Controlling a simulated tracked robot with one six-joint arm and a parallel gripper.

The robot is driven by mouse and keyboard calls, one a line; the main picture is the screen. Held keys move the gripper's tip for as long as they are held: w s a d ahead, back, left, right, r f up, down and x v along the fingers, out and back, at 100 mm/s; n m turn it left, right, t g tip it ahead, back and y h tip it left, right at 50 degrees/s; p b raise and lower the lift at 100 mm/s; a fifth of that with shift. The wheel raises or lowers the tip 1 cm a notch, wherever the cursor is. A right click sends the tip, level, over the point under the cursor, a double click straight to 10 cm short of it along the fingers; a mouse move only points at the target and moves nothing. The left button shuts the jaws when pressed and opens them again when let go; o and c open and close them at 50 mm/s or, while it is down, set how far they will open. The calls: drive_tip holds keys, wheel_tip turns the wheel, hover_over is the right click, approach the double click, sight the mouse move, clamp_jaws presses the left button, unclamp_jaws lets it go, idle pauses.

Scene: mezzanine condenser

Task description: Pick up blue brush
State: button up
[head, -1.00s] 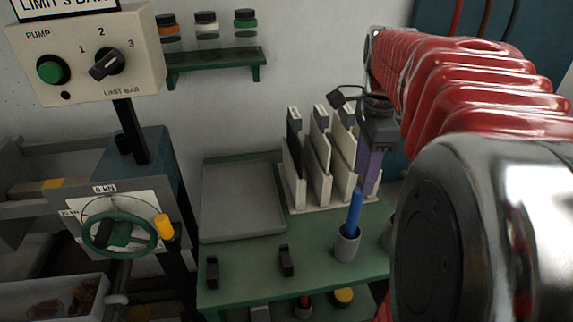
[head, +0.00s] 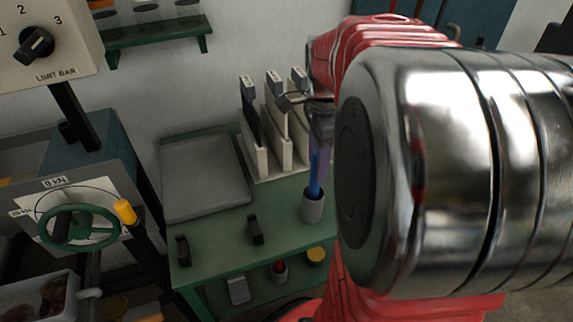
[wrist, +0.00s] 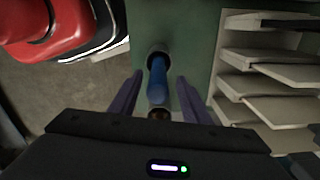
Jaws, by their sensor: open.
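The blue brush (head: 314,176) stands upright in a grey cup (head: 312,209) on the green table (head: 215,240). In the wrist view the blue brush (wrist: 157,82) lies between the two purple fingers of my gripper (wrist: 159,77), with the cup (wrist: 158,52) beyond the fingertips. My gripper is open, with a visible gap on both sides of the brush. In the head view my gripper (head: 320,150) is right behind and above the brush, partly hidden by my arm.
A rack (head: 272,140) of upright panels stands behind the cup. A grey tray (head: 200,180) and two small black blocks lie to the left. A green handwheel (head: 80,228) and a control box (head: 40,45) are farther left. A lower shelf holds small items.

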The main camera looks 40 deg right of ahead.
drive_tip(key=shift+f, duration=0.25)
drive_tip(key=shift+a+f, duration=0.15)
drive_tip(key=shift+f, duration=1.1)
drive_tip(key=shift+a+f, duration=0.15)
drive_tip(key=shift+f, duration=1.1)
drive_tip(key=shift+c, duration=0.5)
clamp_jaws()
drive_tip(key=shift+r, duration=0.1)
wheel_tip(320, 180, up, 18)
drive_tip(key=shift+f, duration=0.1)
